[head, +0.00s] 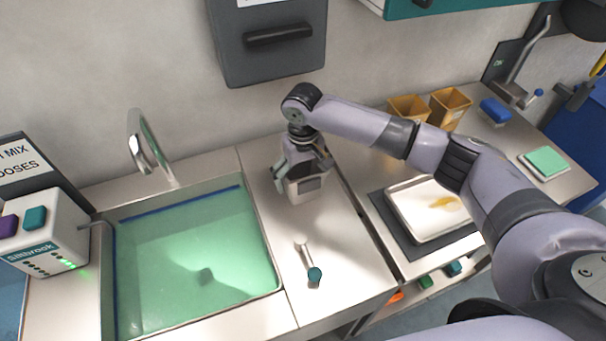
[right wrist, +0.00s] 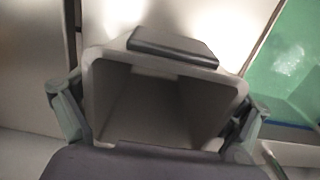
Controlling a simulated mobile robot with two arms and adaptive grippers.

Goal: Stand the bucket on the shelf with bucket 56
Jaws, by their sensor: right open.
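A small light grey bucket (head: 306,187) with a dark panel on its front stands on the steel counter to the right of the sink. My right gripper (head: 301,168) reaches down over it, with its fingers on either side of the bucket. In the right wrist view the bucket (right wrist: 165,66) shows its open, empty mouth, and the open fingers of my right gripper (right wrist: 158,118) flank it; I cannot tell whether they touch it. I see no readable number 56. My left gripper is not in view.
The sink (head: 190,265) holds green liquid. A teal-ended tool (head: 314,273) lies on the counter in front of the bucket. A grey wall box (head: 268,60) hangs above.

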